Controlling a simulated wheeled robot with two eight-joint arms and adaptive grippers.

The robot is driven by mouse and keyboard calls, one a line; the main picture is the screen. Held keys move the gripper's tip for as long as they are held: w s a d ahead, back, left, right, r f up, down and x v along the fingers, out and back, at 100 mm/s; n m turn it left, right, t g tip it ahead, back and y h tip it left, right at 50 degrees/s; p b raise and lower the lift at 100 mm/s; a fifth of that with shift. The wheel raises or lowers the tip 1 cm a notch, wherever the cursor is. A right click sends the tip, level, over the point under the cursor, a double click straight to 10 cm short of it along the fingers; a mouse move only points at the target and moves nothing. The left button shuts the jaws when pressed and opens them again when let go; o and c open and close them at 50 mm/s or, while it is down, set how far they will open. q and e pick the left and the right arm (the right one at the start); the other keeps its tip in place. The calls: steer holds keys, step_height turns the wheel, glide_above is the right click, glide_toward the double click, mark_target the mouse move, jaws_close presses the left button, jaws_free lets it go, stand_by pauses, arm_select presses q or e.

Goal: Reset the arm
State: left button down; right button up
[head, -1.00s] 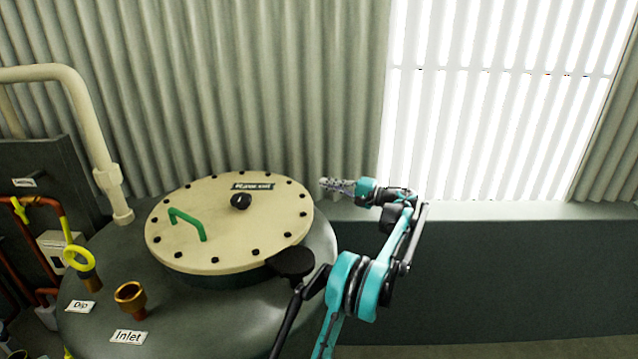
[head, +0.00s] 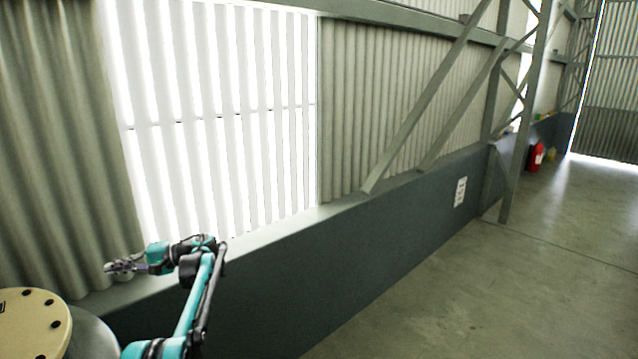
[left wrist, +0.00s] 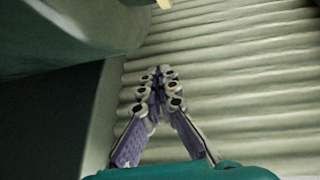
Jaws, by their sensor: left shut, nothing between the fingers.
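My left arm (head: 193,304), teal and black, rises from the lower left of the head view and bends over to the left at its top. My left gripper (head: 112,268) points left, in front of the corrugated wall and a little above the ledge. In the left wrist view its fingers (left wrist: 159,82) come together at the tips, shut with nothing between them. The cream bolted lid (head: 34,325) of the tank shows at the lower left corner of the head view, below and left of the gripper and apart from it. My right gripper is not in view.
A low dark wall (head: 300,270) with a ledge runs along the corrugated wall and bright window. Slanted steel braces (head: 430,90) stand farther right. A red fire extinguisher (head: 535,157) stands far back. The concrete floor (head: 500,290) at right is clear.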

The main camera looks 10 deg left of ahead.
arm_select(q)
steer(key=s+d+f+m+t+h+b, duration=0.1)
steer(key=s+d+f+t+h+b, duration=0.2)
steer(key=d, duration=0.5)
steer(key=s+d+f+m+t+h, duration=0.1)
steer(key=s+d+f+t+h, duration=0.2)
steer(key=d, duration=0.4)
steer(key=s+d+f+m+t+h+b, duration=0.1)
steer(key=s+d+t+h+b, duration=0.1)
steer(key=s+d, duration=0.45)
steer(key=s+d+f+t+h+b, duration=0.1)
steer(key=s+d+f+h, duration=0.1)
steer(key=s+d+f, duration=0.3)
steer(key=s+d+f+t+h+b, duration=0.1)
steer(key=s+d+f+t+h, duration=0.1)
steer(key=d, duration=0.8)
steer(key=s+d+f+t+h+b, duration=0.1)
steer(key=s+d+f+h+b, duration=0.1)
steer(key=s+d+f, duration=0.5)
step_height(320, 180, down, 2)
steer(key=shift+s+d+m+t+h, duration=0.4)
steer(key=shift+d+h, duration=0.3)
steer(key=shift+h, duration=0.1)
